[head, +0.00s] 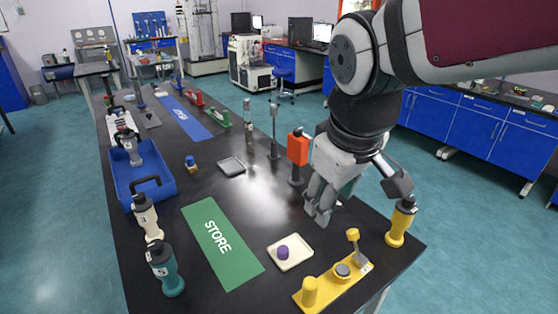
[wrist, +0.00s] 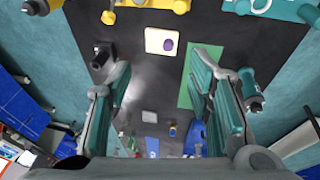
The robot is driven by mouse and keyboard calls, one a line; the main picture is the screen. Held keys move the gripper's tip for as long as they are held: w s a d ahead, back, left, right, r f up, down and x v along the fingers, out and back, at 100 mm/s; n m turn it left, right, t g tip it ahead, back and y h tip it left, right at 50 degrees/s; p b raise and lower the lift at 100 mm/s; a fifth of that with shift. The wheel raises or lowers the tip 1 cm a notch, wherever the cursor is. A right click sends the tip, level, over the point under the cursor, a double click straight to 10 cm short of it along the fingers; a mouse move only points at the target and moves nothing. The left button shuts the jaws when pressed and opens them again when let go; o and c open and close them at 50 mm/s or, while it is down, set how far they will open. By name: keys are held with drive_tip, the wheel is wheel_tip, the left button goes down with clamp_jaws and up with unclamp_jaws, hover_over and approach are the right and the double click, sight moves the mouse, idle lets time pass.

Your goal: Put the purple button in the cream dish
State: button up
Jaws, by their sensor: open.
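The purple button (head: 283,252) sits in the cream dish (head: 302,246), a shallow square tray near the front of the black table. Both also show in the wrist view, the purple button (wrist: 167,45) inside the cream dish (wrist: 152,37). My gripper (head: 318,213) is above the table, behind and to the right of the dish, apart from it. In the wrist view my gripper (wrist: 163,75) has its two fingers wide apart with nothing held between them.
A green STORE mat (head: 220,243) lies left of the dish. A yellow fixture (head: 330,284) and yellow bottle (head: 400,222) stand to the right. An orange-topped post (head: 298,150) rises beside my gripper. A blue tray (head: 165,188) and teal bottle (head: 165,272) are at left.

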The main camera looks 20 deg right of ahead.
drive_tip(key=s+r+m+t+y, duration=0.1)
drive_tip(key=s+m, duration=0.3)
drive_tip(key=s, duration=0.3)
drive_tip(key=shift+s+a, duration=0.15)
drive_tip(key=shift+a, duration=0.05)
drive_tip(key=shift+r, duration=0.1)
idle(0.5)
